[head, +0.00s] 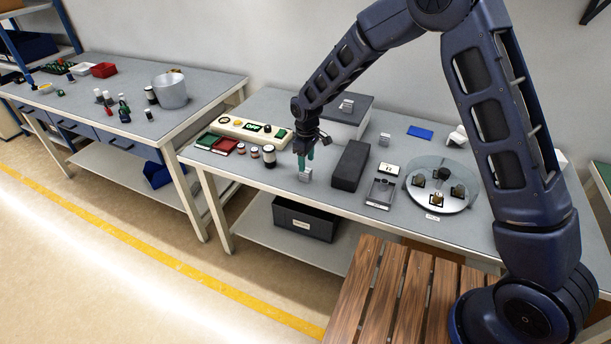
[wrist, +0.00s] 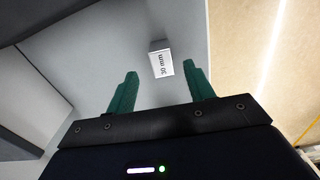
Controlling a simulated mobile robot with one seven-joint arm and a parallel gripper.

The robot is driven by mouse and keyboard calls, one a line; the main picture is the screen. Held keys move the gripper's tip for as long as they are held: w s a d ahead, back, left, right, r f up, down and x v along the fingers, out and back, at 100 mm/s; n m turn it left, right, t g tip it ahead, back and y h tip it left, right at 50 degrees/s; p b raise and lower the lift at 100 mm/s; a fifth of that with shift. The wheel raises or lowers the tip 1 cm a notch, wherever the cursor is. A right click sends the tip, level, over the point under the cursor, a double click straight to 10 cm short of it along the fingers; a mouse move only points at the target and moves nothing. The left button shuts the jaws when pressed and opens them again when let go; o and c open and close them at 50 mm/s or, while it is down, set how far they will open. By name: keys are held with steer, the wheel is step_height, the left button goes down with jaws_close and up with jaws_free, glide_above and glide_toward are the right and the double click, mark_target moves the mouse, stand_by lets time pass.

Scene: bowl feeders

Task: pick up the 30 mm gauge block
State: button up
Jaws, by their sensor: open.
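The 30 mm gauge block (wrist: 162,64) is a small pale grey block with a white label reading "30 mm". In the wrist view it lies just ahead of my green fingertips, nearer the right one. In the head view the gauge block (head: 305,175) stands on the grey bench top near the front edge. My gripper (head: 304,160) points down just above it. In the wrist view my gripper (wrist: 160,70) is open, with nothing held between its two green fingers.
A dark long box (head: 350,166) stands right of the block. Similar small grey blocks sit on a grey case (head: 347,105) and on the bench (head: 384,139). Small jars (head: 269,156) stand to the left. A round plate (head: 441,205) with dark pieces lies right.

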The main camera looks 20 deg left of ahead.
mark_target(306, 175)
steer(key=shift+s+a+f, duration=0.1)
steer(key=shift+a+f, duration=0.05)
steer(key=shift+f, duration=2.5)
steer(key=shift+c, duration=0.2)
jaws_close()
